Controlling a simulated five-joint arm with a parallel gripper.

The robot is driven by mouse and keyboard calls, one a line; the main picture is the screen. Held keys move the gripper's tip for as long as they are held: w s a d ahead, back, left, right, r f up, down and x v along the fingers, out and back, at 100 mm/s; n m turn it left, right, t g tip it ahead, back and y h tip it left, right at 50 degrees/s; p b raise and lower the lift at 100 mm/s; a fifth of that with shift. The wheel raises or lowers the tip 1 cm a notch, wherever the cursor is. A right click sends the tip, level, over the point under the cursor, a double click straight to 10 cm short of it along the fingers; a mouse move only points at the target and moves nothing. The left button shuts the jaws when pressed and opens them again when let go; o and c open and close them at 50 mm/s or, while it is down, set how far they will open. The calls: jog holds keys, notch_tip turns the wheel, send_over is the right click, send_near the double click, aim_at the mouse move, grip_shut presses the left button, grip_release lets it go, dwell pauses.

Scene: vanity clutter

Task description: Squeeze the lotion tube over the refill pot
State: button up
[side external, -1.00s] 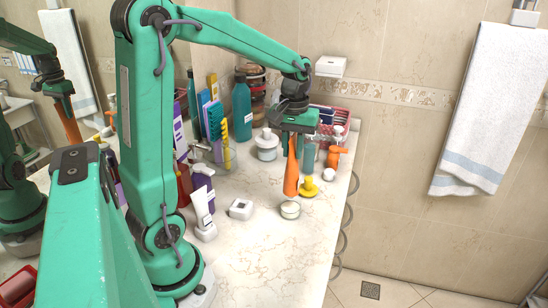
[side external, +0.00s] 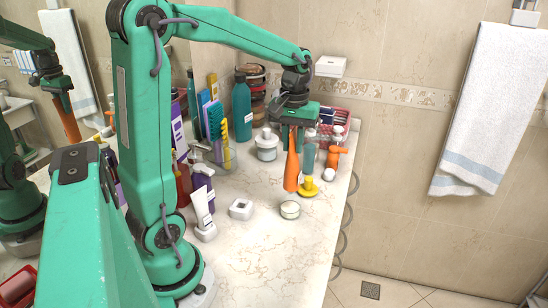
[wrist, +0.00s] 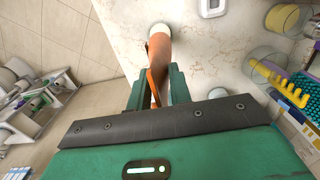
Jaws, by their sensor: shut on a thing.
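My gripper (side external: 292,126) points down and is shut on the upper end of an orange tube (side external: 291,168), which I take for the lotion tube. The tube hangs nearly upright, apart from the counter. It also shows between the fingers in the wrist view (wrist: 158,60). The refill pot appears to be the small round pale pot (side external: 290,210) on the counter. In the side view it lies just below the tube's lower end. In the wrist view a round white shape, probably the pot (wrist: 160,28), shows at the tube's far end, partly covered by it.
A yellow item (side external: 308,187) and an orange pump bottle (side external: 334,158) stand close to the right. Bottles crowd the mirror side. The front counter (side external: 265,262) is clear.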

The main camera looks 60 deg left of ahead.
aim_at(294, 131)
jog(key=shift+r, duration=2.7)
